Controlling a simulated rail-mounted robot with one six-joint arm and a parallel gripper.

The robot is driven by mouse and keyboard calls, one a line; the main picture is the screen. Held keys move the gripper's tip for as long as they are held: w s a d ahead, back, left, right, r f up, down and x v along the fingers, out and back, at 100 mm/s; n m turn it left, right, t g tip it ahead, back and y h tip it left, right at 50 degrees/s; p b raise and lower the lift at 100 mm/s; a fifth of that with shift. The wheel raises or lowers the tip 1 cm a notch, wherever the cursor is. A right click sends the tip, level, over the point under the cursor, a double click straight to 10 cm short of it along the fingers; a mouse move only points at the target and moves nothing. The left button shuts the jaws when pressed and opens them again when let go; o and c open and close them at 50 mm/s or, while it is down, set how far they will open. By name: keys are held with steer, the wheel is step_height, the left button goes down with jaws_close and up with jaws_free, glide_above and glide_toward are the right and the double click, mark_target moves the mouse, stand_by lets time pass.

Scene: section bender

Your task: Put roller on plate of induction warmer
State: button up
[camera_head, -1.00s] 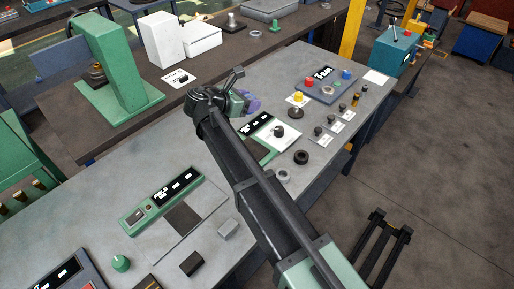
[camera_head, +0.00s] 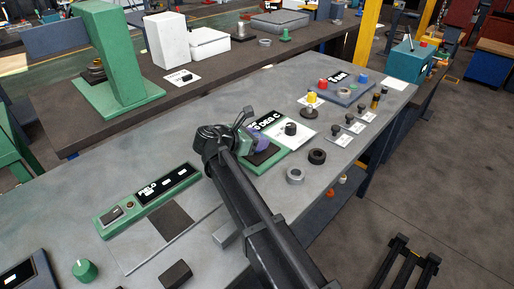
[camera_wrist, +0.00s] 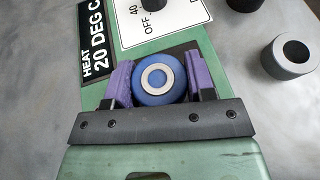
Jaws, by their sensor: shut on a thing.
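The roller (camera_wrist: 166,94) is blue with a pale metal ring on top. In the wrist view it sits between the purple pads of my gripper (camera_wrist: 159,82), which is shut on it. In the head view my gripper (camera_head: 256,140) is over the induction warmer (camera_head: 297,140), a green unit with a black display and a dial on a white panel. The warmer's dark plate (camera_head: 263,157) shows partly under my gripper. The wrist view shows the display (camera_wrist: 97,42) reading 20 DEG C. Whether the roller touches the plate cannot be told.
A grey ring (camera_head: 295,176) and a black ring (camera_head: 317,156) stand right of the warmer. A yellow-topped part (camera_head: 311,104) and a button box (camera_head: 345,92) lie behind. Another green unit (camera_head: 148,200) with a dark pad is at left. Bench between is clear.

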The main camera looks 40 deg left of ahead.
steer(key=shift+r, duration=0.2)
steer(key=shift+f, duration=0.25)
steer(key=o, duration=1.1)
steer(key=shift+r, duration=0.25)
steer(key=p+v, duration=0.4)
steer(key=v, duration=0.8)
steer(key=shift+p, duration=0.4)
steer(key=shift+d, duration=0.1)
